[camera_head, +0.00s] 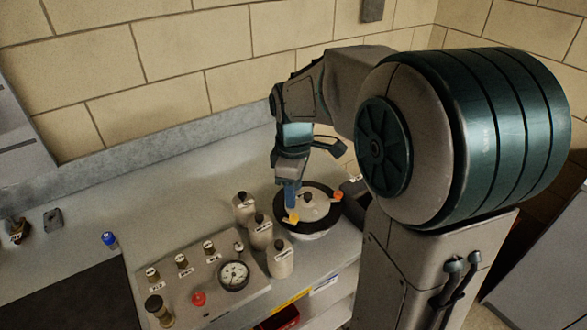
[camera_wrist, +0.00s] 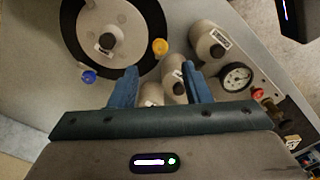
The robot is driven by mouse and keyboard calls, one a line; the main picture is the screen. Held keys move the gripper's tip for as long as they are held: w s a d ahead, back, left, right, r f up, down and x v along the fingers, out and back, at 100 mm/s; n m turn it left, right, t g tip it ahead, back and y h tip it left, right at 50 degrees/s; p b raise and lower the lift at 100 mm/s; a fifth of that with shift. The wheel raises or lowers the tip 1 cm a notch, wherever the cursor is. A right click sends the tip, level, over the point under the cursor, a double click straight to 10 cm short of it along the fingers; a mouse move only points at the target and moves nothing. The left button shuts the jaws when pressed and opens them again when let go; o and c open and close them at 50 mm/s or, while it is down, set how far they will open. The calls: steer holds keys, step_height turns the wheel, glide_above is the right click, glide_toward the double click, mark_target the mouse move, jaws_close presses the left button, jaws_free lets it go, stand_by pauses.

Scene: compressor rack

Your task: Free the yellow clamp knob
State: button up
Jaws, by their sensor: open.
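The yellow clamp knob (camera_head: 293,218) sits on the rim of a round vessel with a black ring (camera_head: 322,215), on the side near the bottles. In the wrist view the yellow knob (camera_wrist: 160,47) is beyond the fingertips, roughly in line with the gap between them. A blue knob (camera_wrist: 89,77) is at the ring's edge to the left, and an orange knob (camera_head: 337,196) shows in the head view. My gripper (camera_wrist: 158,76) is open and empty. In the head view my gripper (camera_head: 291,203) points down close to the yellow knob; contact cannot be told.
Several pale bottles (camera_head: 281,260) with dark caps stand close beside the vessel, and bottles (camera_wrist: 206,45) are near my right finger. A panel with a gauge (camera_head: 233,275) and a red knob (camera_head: 198,298) lies left of them. The counter toward the wall is clear.

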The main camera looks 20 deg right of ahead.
step_height(320, 180, up, 6)
steer(key=shift+r, duration=0.25)
stand_by(0.4)
steer(key=s+f+m+t, duration=0.1)
steer(key=s+f+m, duration=0.1)
steer(key=s+m, duration=0.4)
steer(key=s+f+m+t, duration=0.2)
steer(key=s+f+m, duration=0.1)
steer(key=s+m, duration=0.3)
steer(key=s, duration=0.2)
steer(key=shift+s+d+f, duration=0.15)
steer(key=shift+s, duration=0.25)
steer(key=shift+c, duration=0.7)
